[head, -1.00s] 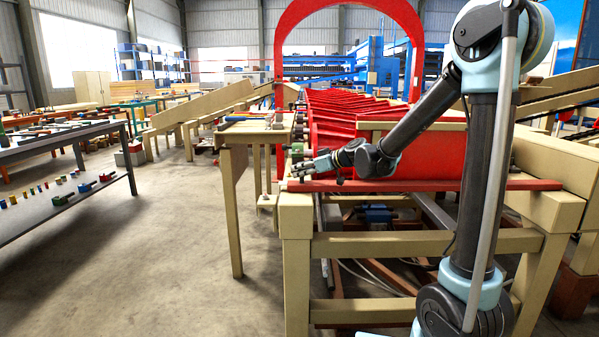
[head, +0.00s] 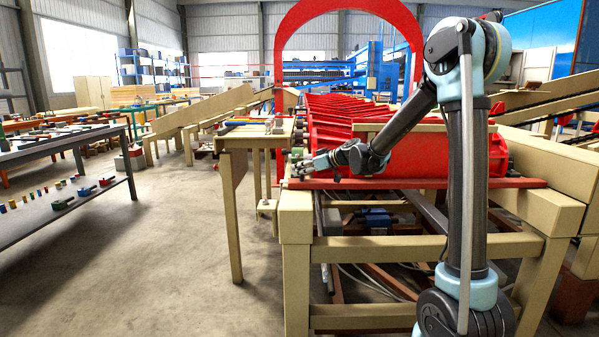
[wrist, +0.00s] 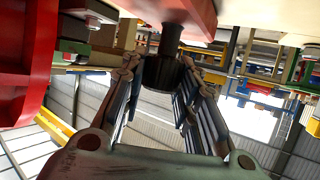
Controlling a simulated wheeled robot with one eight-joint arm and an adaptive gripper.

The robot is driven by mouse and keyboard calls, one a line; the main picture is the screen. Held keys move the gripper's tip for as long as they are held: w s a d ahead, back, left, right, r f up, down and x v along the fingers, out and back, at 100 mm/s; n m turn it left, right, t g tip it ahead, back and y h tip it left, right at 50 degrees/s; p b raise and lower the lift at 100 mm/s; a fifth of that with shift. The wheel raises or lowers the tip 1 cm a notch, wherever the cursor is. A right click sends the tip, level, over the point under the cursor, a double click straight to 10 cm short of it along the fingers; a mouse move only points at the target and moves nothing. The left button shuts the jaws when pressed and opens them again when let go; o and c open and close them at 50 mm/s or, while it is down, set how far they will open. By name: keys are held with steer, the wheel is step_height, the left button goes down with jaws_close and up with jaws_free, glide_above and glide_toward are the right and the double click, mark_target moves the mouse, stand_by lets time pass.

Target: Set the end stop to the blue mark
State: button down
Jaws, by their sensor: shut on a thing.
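My gripper (head: 299,168) is at the left end of the red rail on the near wooden frame. In the wrist view its two fingers (wrist: 160,72) are closed around a dark round knob (wrist: 160,71) on a short dark stem. The stem meets a red and tan part above it in that picture. The knob seems to belong to the end stop, but the stop's body cannot be made out clearly. In the head view the gripper and small parts hide the knob. I cannot make out the blue mark in either view.
A red rail (head: 420,183) runs along the wooden frame (head: 430,246), with red machinery (head: 430,155) behind it. A small wooden table (head: 232,141) stands just left of my gripper. A grey workbench (head: 60,150) with small parts stands farther left. The floor between is clear.

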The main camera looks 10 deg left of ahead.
steer(key=c, duration=1.2)
jaws_free()
steer(key=shift+w, duration=0.2)
steer(key=shift+s, duration=0.1)
steer(key=v, duration=1.1)
steer(key=shift+s+d+r, duration=0.1)
steer(key=shift+d, duration=0.3)
